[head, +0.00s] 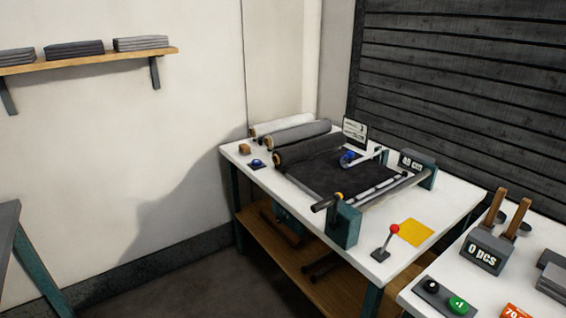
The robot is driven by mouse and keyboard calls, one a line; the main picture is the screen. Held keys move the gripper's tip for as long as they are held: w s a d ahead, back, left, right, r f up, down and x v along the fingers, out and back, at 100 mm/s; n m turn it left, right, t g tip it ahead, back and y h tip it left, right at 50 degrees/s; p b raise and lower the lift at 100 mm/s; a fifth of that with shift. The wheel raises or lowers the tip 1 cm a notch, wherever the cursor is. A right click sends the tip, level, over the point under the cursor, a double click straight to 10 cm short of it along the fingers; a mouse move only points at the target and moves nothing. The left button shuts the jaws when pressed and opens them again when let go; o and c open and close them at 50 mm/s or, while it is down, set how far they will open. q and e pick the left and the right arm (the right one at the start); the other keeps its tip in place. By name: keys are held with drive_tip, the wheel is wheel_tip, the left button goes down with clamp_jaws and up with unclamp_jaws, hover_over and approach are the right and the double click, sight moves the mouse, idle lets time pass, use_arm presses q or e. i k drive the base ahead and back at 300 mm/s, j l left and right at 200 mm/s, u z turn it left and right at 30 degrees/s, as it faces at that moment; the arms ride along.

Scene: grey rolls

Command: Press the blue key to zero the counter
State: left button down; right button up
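A small blue key (257,163) sits on a dark base at the left back corner of the white worktable. A grey counter box (417,168) stands at the right end of the machine, with a reading in cm whose digits are too small to read surely. A blue knob-like part (347,159) is also on the machine, by the dark cloth. Neither of my grippers is in view.
The white worktable (452,204) carries several rolls (302,136), dark cloth (335,171), a red-knobbed lever (394,230) and a yellow sheet (415,233). Black and green buttons (457,305) are on the right table. A wall shelf (90,61) holds folded stacks. The floor at left is clear.

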sight(256, 162)
drive_tip(key=i+j+z, duration=0.15)
drive_tip(key=z, duration=0.25)
drive_tip(key=i+j+z, duration=0.1)
drive_tip(key=z, duration=0.25)
drive_tip(key=i+j+z, duration=0.1)
drive_tip(key=j+z, duration=0.3)
drive_tip(key=i+j+z, duration=0.1)
drive_tip(key=j, duration=0.5)
drive_tip(key=i+j+z, duration=0.15)
drive_tip(key=j, duration=0.5)
drive_tip(key=i+j+z, duration=0.1)
drive_tip(key=j, duration=0.55)
drive_tip(key=i+j+z, duration=0.1)
drive_tip(key=j, duration=0.55)
